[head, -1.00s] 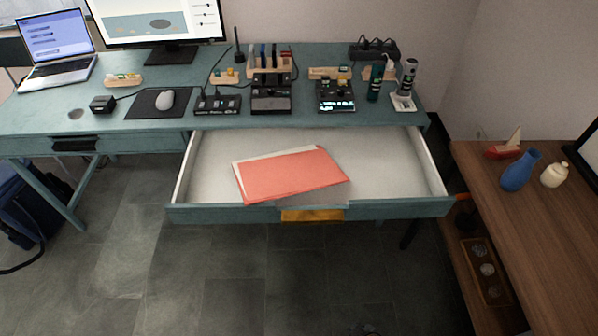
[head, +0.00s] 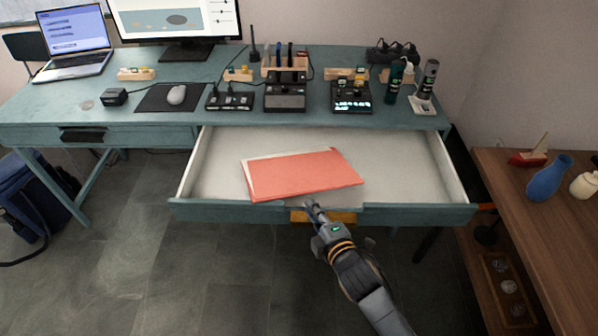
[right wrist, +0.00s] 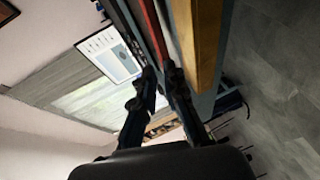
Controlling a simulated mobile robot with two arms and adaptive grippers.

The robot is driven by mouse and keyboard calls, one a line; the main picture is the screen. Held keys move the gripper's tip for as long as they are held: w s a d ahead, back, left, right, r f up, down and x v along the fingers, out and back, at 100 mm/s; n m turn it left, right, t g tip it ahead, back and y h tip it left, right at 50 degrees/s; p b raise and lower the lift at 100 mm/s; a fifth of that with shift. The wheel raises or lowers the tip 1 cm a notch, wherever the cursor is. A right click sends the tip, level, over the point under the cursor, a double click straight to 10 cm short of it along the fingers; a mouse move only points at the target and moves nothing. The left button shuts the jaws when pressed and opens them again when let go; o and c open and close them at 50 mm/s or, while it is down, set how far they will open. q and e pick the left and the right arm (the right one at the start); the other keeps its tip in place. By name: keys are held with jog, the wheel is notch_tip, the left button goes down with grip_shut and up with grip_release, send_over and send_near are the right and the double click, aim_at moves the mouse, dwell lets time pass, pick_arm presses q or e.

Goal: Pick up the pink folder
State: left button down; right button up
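The pink folder (head: 305,174) lies in the open drawer (head: 405,175), left of its middle, with a pale sheet edge showing along its left and back edges. A red strip in the right wrist view (right wrist: 153,28) appears to be the folder's edge, just beyond the fingers. My right gripper (head: 313,206) is at the drawer's front edge, near the yellow handle, just short of the folder's front edge in the picture. Its fingers (right wrist: 160,72) stand a small gap apart with nothing seen between them. My left gripper is not in view.
The drawer's front panel (head: 420,213) stands between the floor and the drawer's inside. Several small devices and a mouse (head: 176,95) stand on the teal desk above. A brown shelf unit (head: 510,205) is close on the right. The drawer's right half is empty.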

aim_at(302, 194)
jog(key=shift+x, duration=3.6)
jog(key=shift+d, duration=0.1)
jog(key=shift+c, duration=0.5)
jog(key=shift+r, duration=0.1)
grip_shut()
